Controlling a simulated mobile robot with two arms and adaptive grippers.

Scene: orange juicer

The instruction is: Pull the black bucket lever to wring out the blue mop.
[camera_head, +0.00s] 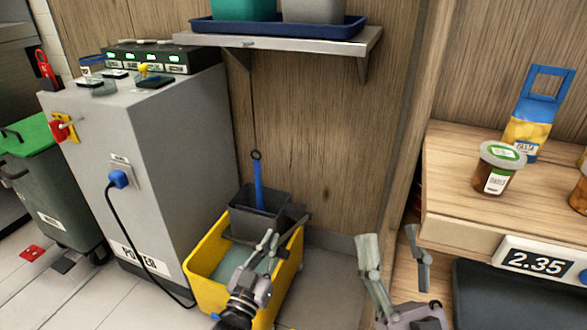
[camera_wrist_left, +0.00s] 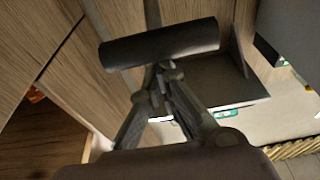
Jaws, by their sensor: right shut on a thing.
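The yellow mop bucket (camera_head: 206,286) stands on the floor beside the grey cabinet, with a dark wringer basket (camera_head: 258,222) on top. The blue mop (camera_head: 258,184) stands upright with its lower end hidden in the wringer. The black lever's cylindrical handle (camera_wrist_left: 160,44) lies across the left wrist view, just past my fingertips. My left gripper (camera_head: 270,240) is over the bucket; its fingertips (camera_wrist_left: 155,80) come together at the handle, and I cannot tell whether they touch it. My right gripper (camera_head: 393,240) is right of the bucket, fingers apart, with nothing visible between them.
The grey cabinet (camera_head: 165,160) with a blue plug and cable borders the bucket on the left. A wall shelf (camera_head: 290,42) hangs above. A wooden counter (camera_head: 450,200) with jars and a price sign (camera_head: 538,262) stands to the right. Bare floor shows right of the bucket.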

